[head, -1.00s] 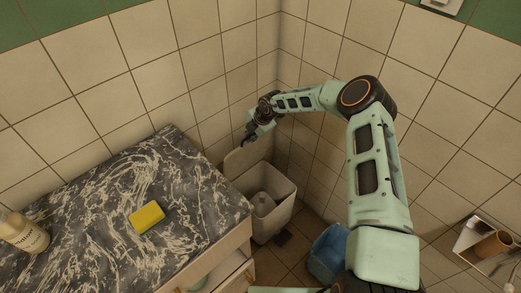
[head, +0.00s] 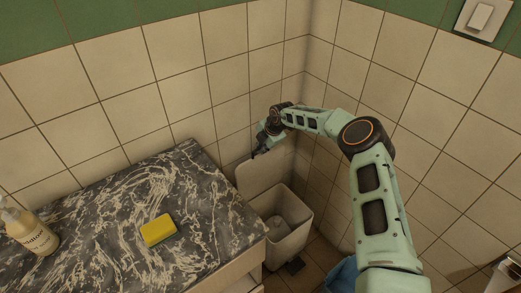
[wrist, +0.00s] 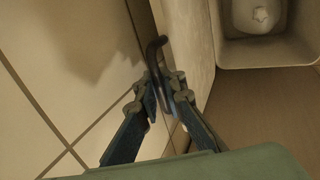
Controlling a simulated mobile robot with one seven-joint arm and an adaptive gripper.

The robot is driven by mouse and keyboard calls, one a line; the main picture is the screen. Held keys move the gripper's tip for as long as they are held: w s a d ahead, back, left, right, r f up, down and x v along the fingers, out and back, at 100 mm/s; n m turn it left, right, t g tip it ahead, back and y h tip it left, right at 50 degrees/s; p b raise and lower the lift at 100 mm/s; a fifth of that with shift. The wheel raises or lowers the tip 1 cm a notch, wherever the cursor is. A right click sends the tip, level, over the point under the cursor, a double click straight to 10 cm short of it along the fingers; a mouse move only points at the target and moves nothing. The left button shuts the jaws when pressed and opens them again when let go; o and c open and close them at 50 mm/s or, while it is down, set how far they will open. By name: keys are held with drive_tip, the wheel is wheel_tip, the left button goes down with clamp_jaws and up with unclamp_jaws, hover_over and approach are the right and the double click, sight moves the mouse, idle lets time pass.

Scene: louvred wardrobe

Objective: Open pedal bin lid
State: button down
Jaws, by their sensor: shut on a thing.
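The pedal bin (head: 297,240) stands on the floor in the corner, right of the counter. Its lid (head: 268,174) is raised, standing steeply behind the open mouth. A pale item lies inside the bin. My gripper (head: 257,153) is at the lid's upper left edge. In the wrist view my gripper (wrist: 163,88) is shut on a dark curved handle (wrist: 153,50) beside the edge-on lid (wrist: 190,45). The open bin (wrist: 222,50) shows at the upper right there. My fingers hide part of the handle.
The marbled counter (head: 110,215) is on the left, with a yellow sponge (head: 158,230) and a soap bottle (head: 28,232). Tiled walls close in behind and to the right of the bin. A blue object (head: 343,275) is partly visible low beside my arm.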

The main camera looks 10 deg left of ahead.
drive_tip(key=c, duration=2.2)
unclamp_jaws()
drive_tip(key=shift+w+r, duration=0.15)
drive_tip(key=shift+r, duration=0.15)
drive_tip(key=shift+c, duration=0.2)
drive_tip(key=shift+o, duration=0.8)
drive_tip(key=shift+f, duration=0.15)
drive_tip(key=v, duration=1.2)
drive_tip(key=shift+d, duration=0.15)
